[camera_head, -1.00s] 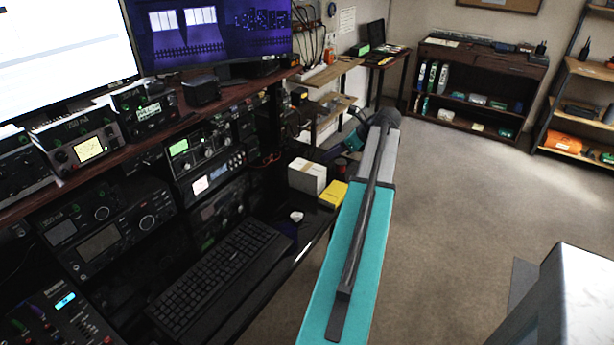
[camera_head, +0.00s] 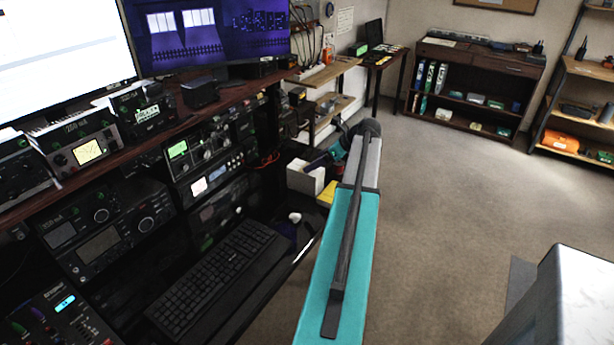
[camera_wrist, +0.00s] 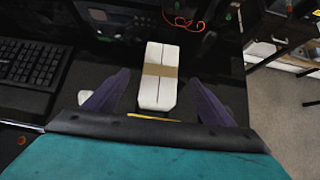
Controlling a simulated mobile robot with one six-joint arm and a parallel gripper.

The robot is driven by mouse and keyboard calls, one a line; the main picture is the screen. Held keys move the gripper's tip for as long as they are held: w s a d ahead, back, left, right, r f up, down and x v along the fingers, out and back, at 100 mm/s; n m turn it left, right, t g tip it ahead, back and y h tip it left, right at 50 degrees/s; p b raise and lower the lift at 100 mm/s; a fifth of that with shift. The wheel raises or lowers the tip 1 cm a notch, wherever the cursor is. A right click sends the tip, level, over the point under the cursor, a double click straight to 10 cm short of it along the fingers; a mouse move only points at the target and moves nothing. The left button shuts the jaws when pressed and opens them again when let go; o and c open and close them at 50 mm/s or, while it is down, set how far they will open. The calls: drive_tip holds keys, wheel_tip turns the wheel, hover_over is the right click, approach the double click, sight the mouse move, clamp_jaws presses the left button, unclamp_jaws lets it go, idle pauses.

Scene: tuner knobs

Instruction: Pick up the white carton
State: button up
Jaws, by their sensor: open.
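The white carton (camera_wrist: 158,88) has a tan band across its middle and stands on the dark desk. In the wrist view it lies ahead of my gripper (camera_wrist: 156,88), between the lines of its two dark purple fingers. The fingers are spread wide, with a visible gap on each side of the carton. In the head view the carton (camera_head: 303,180) is at the far end of the desk, partly covered by my gripper and arm. Whether the fingertips are beside the carton or still above it cannot be told.
A yellow box (camera_head: 327,193) sits just in front of the carton. A black keyboard (camera_head: 218,272) and a white mouse (camera_head: 295,217) lie nearer on the desk. Radio equipment (camera_head: 205,150) lines the left. A red cable (camera_wrist: 184,20) lies behind the carton. Open floor is at right.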

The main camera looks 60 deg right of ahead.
sight(306, 178)
drive_tip(key=shift+x, duration=1.3)
drive_tip(key=shift+f, duration=0.1)
drive_tip(key=shift+p+x, duration=0.9)
drive_tip(key=shift+x, duration=1.65)
drive_tip(key=shift+f, duration=0.1)
drive_tip(key=shift+c, duration=0.3)
drive_tip(key=c, duration=1.1)
